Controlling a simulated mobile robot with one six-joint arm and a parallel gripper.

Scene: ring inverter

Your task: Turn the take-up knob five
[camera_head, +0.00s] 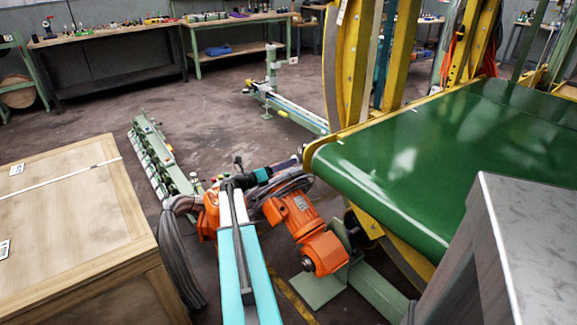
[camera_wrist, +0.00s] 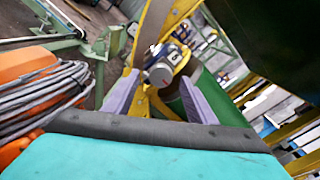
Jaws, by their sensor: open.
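A grey, round-faced knob (camera_wrist: 160,74) shows in the wrist view, mounted on the yellow frame by the end of the green belt. I take it as the take-up knob; any number on it is too small to read. My gripper (camera_wrist: 159,80) is open, with one purple finger on each side of the knob in the picture. I cannot tell whether either finger touches it. In the head view my gripper (camera_head: 291,162) is beside the near left corner of the green belt (camera_head: 430,145), and the knob is not distinguishable there.
An orange motor (camera_head: 300,218) sits low beside my arm, under the belt's near edge. A wooden crate (camera_head: 75,215) stands at left and a grey metal box (camera_head: 520,245) at right. A green machine rail (camera_head: 155,155) lies behind the crate.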

